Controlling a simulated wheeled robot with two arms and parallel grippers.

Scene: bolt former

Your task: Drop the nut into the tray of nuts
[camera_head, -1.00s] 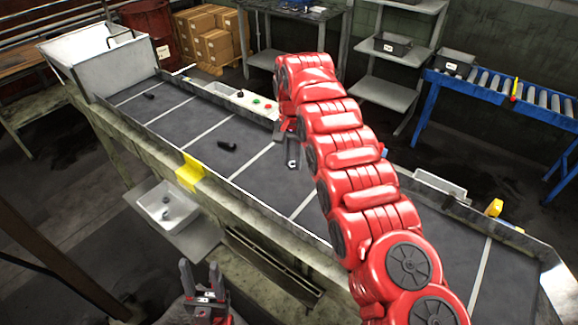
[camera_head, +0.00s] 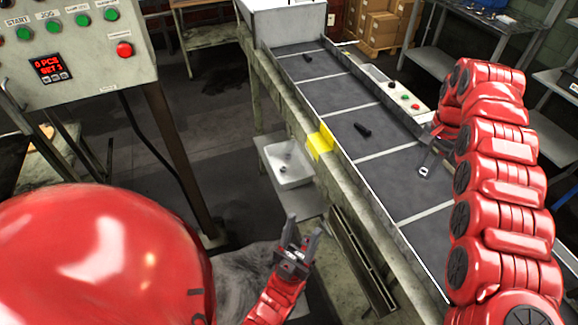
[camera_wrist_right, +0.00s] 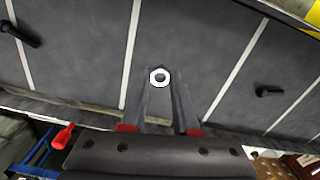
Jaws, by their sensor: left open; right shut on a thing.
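A pale metal nut (camera_head: 423,171) is held at the fingertips of my right gripper (camera_head: 429,158), above the dark conveyor belt. In the right wrist view the nut (camera_wrist_right: 159,76) sits between the tips of the right gripper (camera_wrist_right: 160,88), its hole facing the camera. The white tray (camera_head: 308,177) stands on a low shelf to the left of the conveyor, with a small dark thing inside, too small to make out. My left gripper (camera_head: 299,243) is open and empty, in front of the tray at the lower middle of the head view.
Black bolts lie on the belt, one near the middle (camera_head: 362,129) and one farther back (camera_head: 307,57). The conveyor's raised side wall and yellow block (camera_head: 320,143) stand between belt and tray. A control panel (camera_head: 70,45) on a post is at upper left.

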